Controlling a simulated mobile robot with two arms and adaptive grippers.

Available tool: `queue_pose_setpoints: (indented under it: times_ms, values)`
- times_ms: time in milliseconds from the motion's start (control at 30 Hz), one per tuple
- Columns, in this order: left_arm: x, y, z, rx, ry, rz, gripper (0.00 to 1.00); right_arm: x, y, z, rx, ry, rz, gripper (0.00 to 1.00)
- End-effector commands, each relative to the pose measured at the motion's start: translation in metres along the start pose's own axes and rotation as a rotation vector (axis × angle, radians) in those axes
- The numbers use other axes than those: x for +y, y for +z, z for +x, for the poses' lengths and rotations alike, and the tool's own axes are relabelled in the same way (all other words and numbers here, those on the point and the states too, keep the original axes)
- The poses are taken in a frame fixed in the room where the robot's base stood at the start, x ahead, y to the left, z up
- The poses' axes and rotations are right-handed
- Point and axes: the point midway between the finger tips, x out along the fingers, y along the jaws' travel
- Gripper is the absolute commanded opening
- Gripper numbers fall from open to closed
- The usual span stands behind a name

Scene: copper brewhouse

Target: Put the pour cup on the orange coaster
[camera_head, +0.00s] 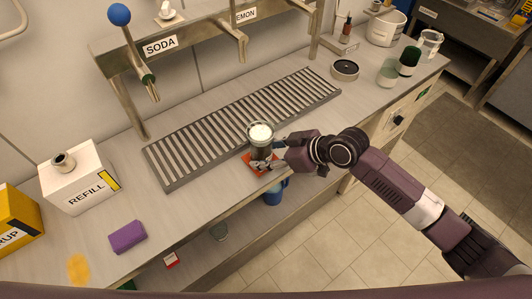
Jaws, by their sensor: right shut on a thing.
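A red-orange square, likely the orange coaster (250,159), lies on the counter directly below the cup and is partly hidden by cup and gripper. I cannot tell whether the cup's base touches it. My left gripper is not in view.
The drain grate (188,158) lies behind the cup, under the soda tap (150,85). A purple sponge (127,237), a flat yellow-orange round patch (79,268) and a refill box (78,180) are at left.

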Motion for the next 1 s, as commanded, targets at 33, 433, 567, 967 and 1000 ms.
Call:
queue_pose_setpoints:
  times_ms: [33,433,567,967,1000]
  values:
    - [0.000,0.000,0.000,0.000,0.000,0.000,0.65,0.000,-0.002,-0.001,0.005,0.001,-0.001,0.32]
    - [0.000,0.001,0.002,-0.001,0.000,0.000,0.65,0.000,0.003,0.002,-0.001,-0.001,0.001,0.65]
    - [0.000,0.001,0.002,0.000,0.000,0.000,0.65,0.000,0.002,0.002,-0.001,0.000,0.000,0.65]
    - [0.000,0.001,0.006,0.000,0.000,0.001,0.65,0.001,0.002,-0.037,-0.002,0.003,-0.003,0.65]
    - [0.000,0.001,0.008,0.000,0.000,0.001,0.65,0.001,0.002,-0.046,-0.002,0.003,-0.003,0.65]
